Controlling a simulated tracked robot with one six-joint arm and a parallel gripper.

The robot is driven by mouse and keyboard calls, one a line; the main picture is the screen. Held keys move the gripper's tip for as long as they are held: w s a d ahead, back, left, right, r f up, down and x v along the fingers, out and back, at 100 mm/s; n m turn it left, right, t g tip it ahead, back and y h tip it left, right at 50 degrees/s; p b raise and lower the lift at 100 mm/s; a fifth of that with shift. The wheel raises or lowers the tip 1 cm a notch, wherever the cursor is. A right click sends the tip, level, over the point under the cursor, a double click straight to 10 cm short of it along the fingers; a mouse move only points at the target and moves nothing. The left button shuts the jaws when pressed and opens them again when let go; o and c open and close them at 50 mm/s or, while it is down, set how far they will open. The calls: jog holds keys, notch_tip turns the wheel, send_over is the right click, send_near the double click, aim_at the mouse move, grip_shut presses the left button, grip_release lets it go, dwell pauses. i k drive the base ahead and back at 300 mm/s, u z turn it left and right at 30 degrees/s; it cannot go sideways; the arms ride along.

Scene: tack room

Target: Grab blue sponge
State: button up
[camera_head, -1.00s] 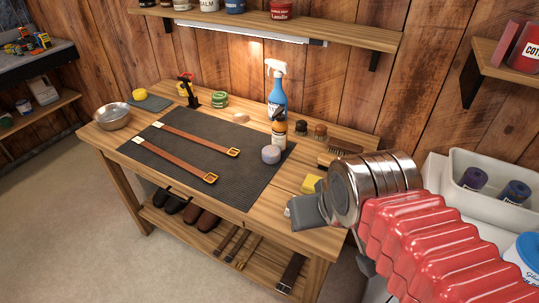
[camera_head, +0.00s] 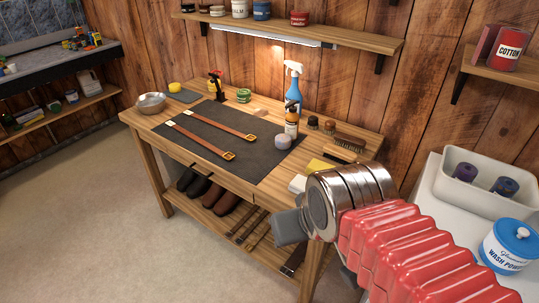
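No thing I can surely call a blue sponge shows. A flat blue-grey pad or cloth (camera_head: 184,96) lies at the back left of the wooden workbench (camera_head: 160,121), by a round yellow thing (camera_head: 174,86). A yellow block (camera_head: 320,165) and a small whitish block (camera_head: 298,184) lie near the bench's front right, partly hidden by my arm. My gripper (camera_head: 291,227) points away from me in front of the bench's right end. Only a grey part of it shows past the steel wrist, so its opening is hidden.
A dark mat (camera_head: 260,160) with two brown straps fills the middle of the bench. A blue spray bottle (camera_head: 292,90), a brown-labelled bottle (camera_head: 291,122) and brushes (camera_head: 350,142) stand at its right.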

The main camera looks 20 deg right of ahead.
aim_at(282, 141)
jog(key=u, duration=0.3)
jog(key=k, duration=0.8)
jog(key=u, duration=0.65)
jog(key=i, duration=1.4)
jog(key=z, duration=0.5)
jog(key=i, duration=0.55)
jog(key=z, duration=0.4)
